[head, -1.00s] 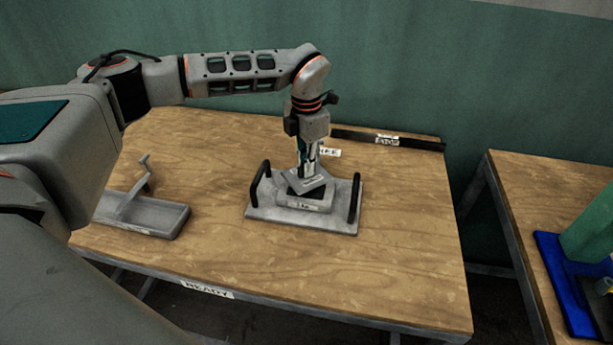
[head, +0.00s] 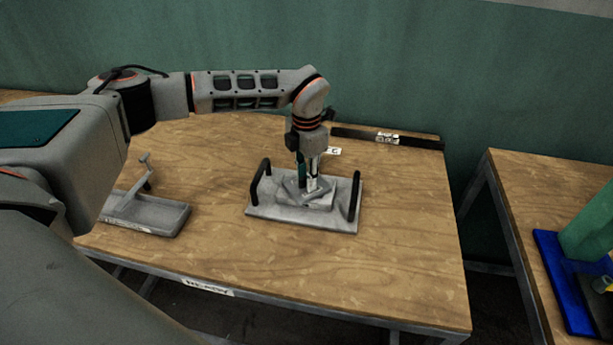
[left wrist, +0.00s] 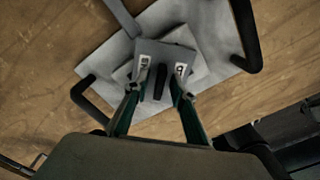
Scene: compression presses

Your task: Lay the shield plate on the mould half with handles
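The mould half with handles (head: 265,212) is a grey plate on the table with a raised block in its middle and a black handle at each side. The grey shield plate (head: 289,185) rests on that block, appearing flat and turned relative to it. In the left wrist view the shield plate (left wrist: 180,37) has a black grip standing in its middle. My left gripper (head: 306,185) points down over it; in the left wrist view its fingertips (left wrist: 162,74) stand either side of the black grip with gaps visible. The fingers partly hide the plate in the head view. My right gripper is not in view.
A shallow grey tray with a lever (head: 160,214) lies left on the wooden table (head: 400,270). A black strip (head: 370,135) with a label runs along the back edge. Another table right carries a blue base (head: 565,285) and a green block. The table's right front is clear.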

